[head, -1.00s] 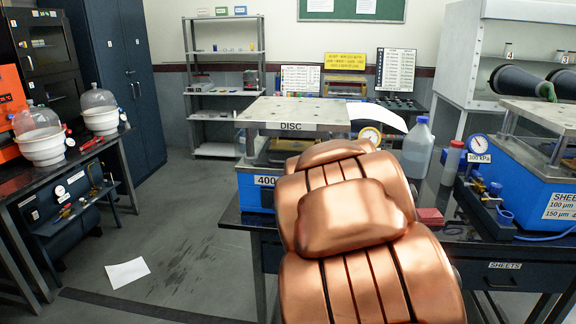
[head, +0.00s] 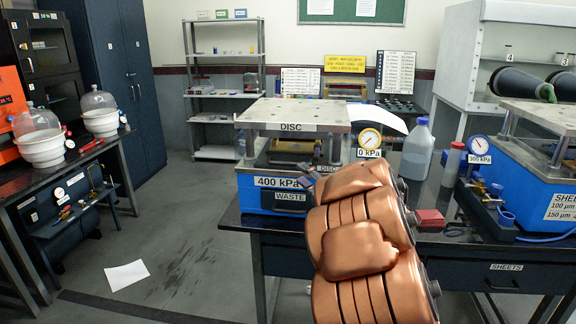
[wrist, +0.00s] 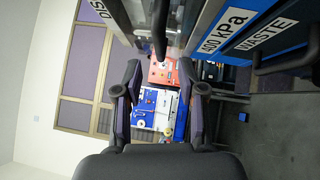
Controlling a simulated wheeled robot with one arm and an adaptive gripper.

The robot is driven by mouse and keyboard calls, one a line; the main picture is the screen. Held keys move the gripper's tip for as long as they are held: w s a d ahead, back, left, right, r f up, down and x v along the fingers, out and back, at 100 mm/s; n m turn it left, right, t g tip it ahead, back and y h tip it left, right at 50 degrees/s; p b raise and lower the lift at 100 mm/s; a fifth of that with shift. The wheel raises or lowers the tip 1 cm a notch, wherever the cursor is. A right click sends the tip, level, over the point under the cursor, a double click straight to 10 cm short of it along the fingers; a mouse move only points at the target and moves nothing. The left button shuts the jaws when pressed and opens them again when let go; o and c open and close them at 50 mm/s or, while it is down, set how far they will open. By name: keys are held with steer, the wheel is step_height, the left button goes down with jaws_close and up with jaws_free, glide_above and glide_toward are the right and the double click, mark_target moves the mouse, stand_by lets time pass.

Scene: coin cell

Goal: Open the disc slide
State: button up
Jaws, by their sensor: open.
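The disc press (head: 291,127) is a pale top plate marked DISC over a blue base (head: 253,200) with 400 kPa and WASTE labels. A small DISC label (head: 330,168) shows low on its right side, partly behind my arm, and the slide there is mostly hidden. My gripper (head: 308,178) is at the press's front, its dark fingers small and partly covered by my copper arm. In the wrist view my gripper (wrist: 162,95) is open and empty. A dark vertical bar (wrist: 160,30), perhaps the slide's handle, lies ahead, between the finger lines.
A dial gauge (head: 370,139) reading 0 kPa stands right of the press. A bottle (head: 417,150), a red block (head: 431,218) and the SHEETS press (head: 545,165) are further right. A second dark handle (wrist: 285,62) is by the WASTE label.

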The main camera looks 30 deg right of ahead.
mark_target(288, 164)
steer(key=w, duration=0.2)
steer(key=w+p, duration=0.1)
steer(key=w, duration=0.1)
steer(key=w+r+p, duration=0.1)
steer(key=w, duration=0.1)
steer(key=shift+a, duration=0.3)
steer(key=shift+w, duration=0.75)
steer(key=shift+c, duration=0.2)
jaws_close()
